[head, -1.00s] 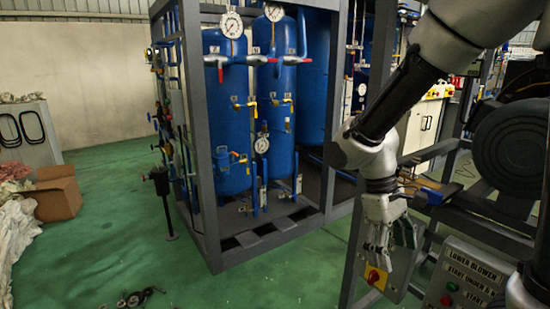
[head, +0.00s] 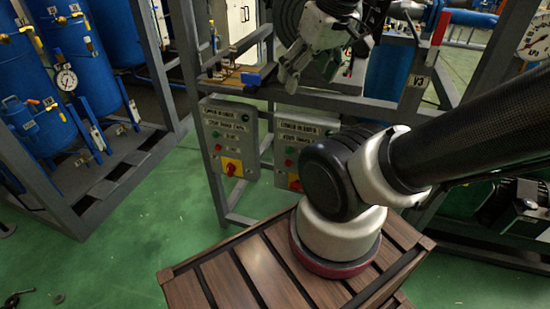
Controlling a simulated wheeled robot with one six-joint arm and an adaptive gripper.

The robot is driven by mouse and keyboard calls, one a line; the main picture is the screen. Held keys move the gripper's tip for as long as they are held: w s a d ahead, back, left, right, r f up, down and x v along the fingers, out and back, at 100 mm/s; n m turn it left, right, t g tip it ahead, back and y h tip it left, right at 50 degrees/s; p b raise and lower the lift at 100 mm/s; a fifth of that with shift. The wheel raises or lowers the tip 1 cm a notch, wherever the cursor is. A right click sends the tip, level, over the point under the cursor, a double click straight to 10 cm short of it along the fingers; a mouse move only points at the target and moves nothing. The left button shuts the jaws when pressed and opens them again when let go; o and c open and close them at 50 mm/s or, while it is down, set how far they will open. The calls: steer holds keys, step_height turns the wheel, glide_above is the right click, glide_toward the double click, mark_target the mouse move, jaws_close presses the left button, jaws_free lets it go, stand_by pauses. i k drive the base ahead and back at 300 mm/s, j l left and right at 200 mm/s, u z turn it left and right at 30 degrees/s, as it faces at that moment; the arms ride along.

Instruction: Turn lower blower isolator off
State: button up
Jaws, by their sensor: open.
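Two grey control panels hang side by side on the frame. The left panel (head: 216,125) carries a red rotary isolator knob on a yellow plate (head: 232,168). The right panel (head: 299,130) has a similar red-and-yellow isolator (head: 294,183), partly hidden by my arm. The printing is hard to read now; in the earlier picture the right panel reads "LOWER BLOWER". My gripper (head: 287,82) is open and empty, pointing down-left above the right panel, apart from both isolators. The knobs' exact positions are too small to tell.
A grey steel frame (head: 345,103) runs above the panels. Blue tanks (head: 60,60) stand in a rack at left. A slatted brown wooden surface (head: 225,285) lies under my arm's base.

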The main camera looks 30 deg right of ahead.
mark_target(297, 186)
steer(key=z, duration=0.7)
